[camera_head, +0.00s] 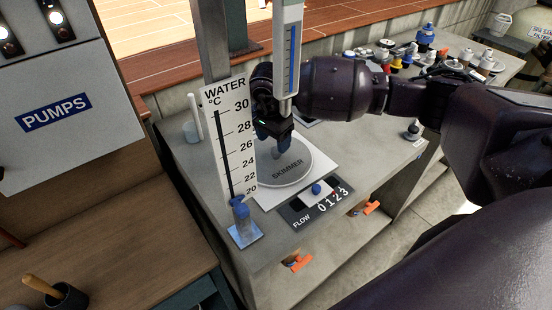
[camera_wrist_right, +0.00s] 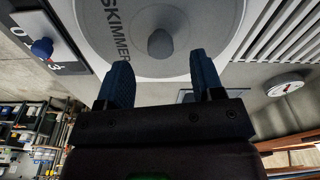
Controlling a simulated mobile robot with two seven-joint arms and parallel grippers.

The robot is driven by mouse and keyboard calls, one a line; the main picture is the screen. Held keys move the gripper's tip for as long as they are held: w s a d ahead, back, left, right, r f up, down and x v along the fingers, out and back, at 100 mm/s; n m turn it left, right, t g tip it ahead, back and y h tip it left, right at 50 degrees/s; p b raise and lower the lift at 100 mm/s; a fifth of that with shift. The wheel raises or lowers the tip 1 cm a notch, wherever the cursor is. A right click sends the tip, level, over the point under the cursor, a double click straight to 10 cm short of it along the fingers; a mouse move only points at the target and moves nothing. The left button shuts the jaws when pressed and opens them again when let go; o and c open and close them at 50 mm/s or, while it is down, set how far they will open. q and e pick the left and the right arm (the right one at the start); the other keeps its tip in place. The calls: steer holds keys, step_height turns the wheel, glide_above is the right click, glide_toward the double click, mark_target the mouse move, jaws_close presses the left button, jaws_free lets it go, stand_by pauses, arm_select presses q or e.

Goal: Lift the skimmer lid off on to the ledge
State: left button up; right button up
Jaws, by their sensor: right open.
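The skimmer lid (camera_head: 296,174) is a round grey disc marked SKIMMER, lying flat in a pale square plate on the grey ledge (camera_head: 395,150). Its rounded grey knob (camera_wrist_right: 160,43) shows at the middle of the lid (camera_wrist_right: 190,62) in the right wrist view. My right gripper (camera_head: 273,147) is over the lid's far part, by the knob. In the wrist view its two blue fingers (camera_wrist_right: 161,70) are apart, and the knob appears just beyond the tips, in line with the gap. No grip on the knob shows. My left gripper is not in view.
A FLOW panel (camera_head: 316,206) with a blue knob lies in front. Several coloured bottles (camera_head: 400,58) crowd the back right. The ledge's right part has free room.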

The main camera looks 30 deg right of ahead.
mark_target(276, 149)
steer(key=f, duration=0.3)
steer(key=d+f, duration=0.1)
steer(key=shift+w+f, duration=0.15)
steer(key=shift+f, duration=0.25)
steer(key=shift+c, duration=0.4)
steer(key=shift+r, duration=0.1)
steer(key=c, duration=1)
steer(key=shift+c, duration=0.2)
step_height(276, 149, up, 20)
